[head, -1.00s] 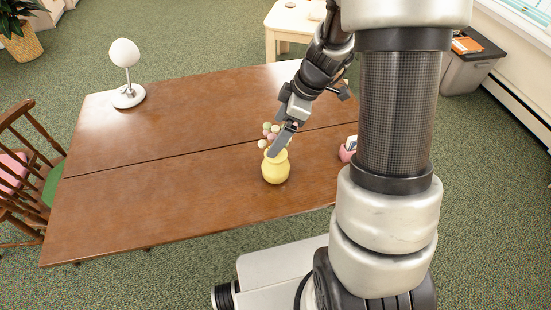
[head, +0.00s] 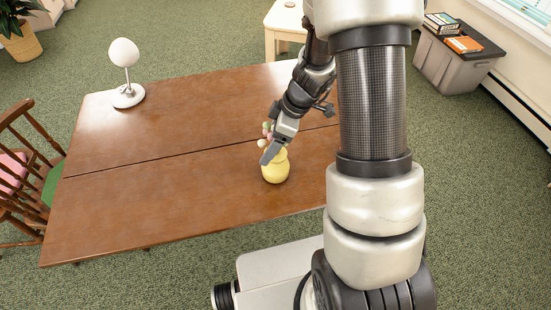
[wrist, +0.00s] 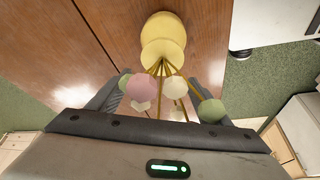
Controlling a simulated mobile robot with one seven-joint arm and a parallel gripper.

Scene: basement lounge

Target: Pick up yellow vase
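The yellow vase (head: 276,171) stands upright on the brown wooden table (head: 170,160), near its front edge. Several round pink, white and green flower heads on thin stems rise from it. In the wrist view the vase (wrist: 162,42) is at the top centre, and its flowers (wrist: 141,88) spread toward the camera. My gripper (head: 267,155) is at the vase's top in the head view and hides part of its rim and flowers. The wrist view shows my gripper (wrist: 163,92) open, its dark fingers on either side of the stems; the vase body lies beyond them. Contact cannot be told.
A white lamp (head: 127,75) stands at the table's back left. A wooden chair (head: 28,165) is at the left edge. A grey bin (head: 455,68) with books on it and a pale side table (head: 285,28) are behind. The table's left half is mostly clear.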

